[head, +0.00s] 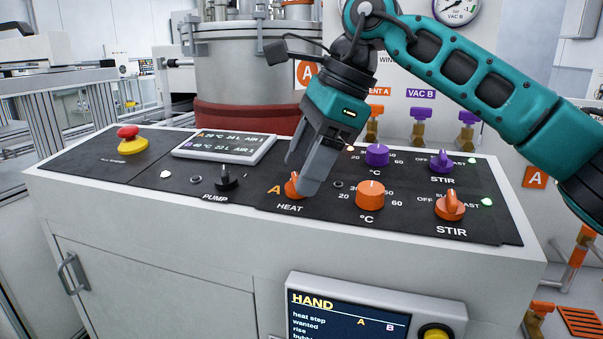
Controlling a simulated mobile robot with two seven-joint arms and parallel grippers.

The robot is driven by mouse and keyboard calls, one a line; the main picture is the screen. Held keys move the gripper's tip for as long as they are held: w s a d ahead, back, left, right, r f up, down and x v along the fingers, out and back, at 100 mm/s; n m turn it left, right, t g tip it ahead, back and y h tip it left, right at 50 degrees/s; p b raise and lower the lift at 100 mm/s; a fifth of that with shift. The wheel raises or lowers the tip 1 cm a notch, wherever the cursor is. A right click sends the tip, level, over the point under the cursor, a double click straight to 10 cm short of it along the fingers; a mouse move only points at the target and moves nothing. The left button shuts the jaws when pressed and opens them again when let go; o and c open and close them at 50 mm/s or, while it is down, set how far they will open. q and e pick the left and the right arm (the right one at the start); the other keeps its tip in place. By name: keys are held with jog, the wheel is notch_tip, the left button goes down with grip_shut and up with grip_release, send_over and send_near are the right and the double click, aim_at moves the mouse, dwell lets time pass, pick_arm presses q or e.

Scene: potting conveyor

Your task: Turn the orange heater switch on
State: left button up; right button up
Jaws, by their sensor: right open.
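The orange heater switch (291,187), marked HEAT and A, sits on the dark panel of the control console. My right gripper (301,178) comes down from the upper right, its grey fingers over and around the switch. The fingers hide part of the switch, so its setting and any contact cannot be told. The gripper is open. My left gripper is not in view.
An orange °C dial (370,195) and orange STIR knob (450,206) lie right of the switch, with purple dials (377,155) behind. The black PUMP knob (227,178), a display (224,146) and the red emergency button (128,133) lie left.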

jog(key=shift+a+f, duration=0.25)
jog(key=shift+f, duration=0.35)
jog(key=c, duration=1)
jog(key=shift+c, duration=0.2)
